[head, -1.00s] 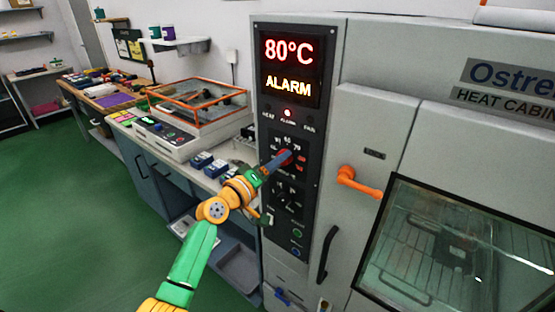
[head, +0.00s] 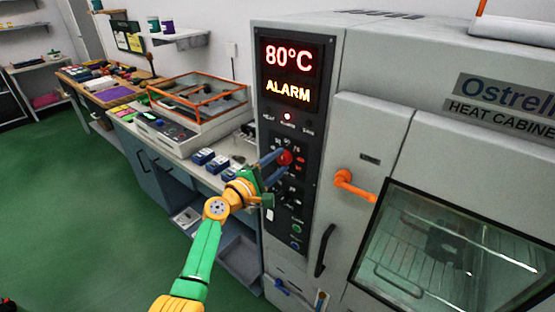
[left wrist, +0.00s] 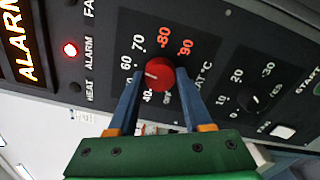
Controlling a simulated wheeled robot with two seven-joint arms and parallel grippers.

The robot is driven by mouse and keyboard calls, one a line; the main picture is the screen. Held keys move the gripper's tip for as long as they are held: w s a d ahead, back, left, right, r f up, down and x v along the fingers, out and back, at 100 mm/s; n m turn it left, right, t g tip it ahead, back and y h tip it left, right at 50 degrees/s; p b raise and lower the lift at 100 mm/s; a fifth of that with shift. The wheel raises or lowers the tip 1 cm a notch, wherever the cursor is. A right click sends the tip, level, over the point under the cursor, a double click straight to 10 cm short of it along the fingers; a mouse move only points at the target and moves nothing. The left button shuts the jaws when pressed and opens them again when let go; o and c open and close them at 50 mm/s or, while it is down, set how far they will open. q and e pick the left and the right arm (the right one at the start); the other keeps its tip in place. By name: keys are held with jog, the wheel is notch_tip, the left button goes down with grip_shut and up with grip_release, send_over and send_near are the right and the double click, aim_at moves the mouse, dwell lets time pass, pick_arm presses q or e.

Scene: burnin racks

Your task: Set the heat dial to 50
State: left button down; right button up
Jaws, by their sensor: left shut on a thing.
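The red heat dial (left wrist: 157,76) sits on the dark control panel, with numbers from 40 to 90 around it in the left wrist view. Its pale pointer mark faces left in that view, between 40 and 60; a finger covers the scale there. The dial also shows in the head view (head: 285,157). My left gripper (left wrist: 155,85) has its blue fingers on both sides of the dial, shut on it; it also shows in the head view (head: 279,164). The display (head: 289,72) reads 80°C and ALARM. My right gripper is out of view.
A second, black dial (left wrist: 257,98) sits beside the red one. An orange door handle (head: 352,185) sticks out to the right of the panel. A bench (head: 217,180) with blue boxes stands left of the cabinet.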

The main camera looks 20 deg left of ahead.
pick_arm(q)
jog(key=n+p, duration=0.2)
jog(key=n, duration=0.3)
jog(key=shift+r, duration=0.2)
jog(key=shift+n+p, duration=0.85)
jog(key=shift+n, duration=1.45)
jog(key=c, duration=0.7)
grip_release()
jog(key=o, duration=0.4)
jog(key=shift+w, duration=0.1)
jog(key=shift+f, duration=0.1)
jog(key=p+v, duration=0.1)
jog(key=v, duration=0.6)
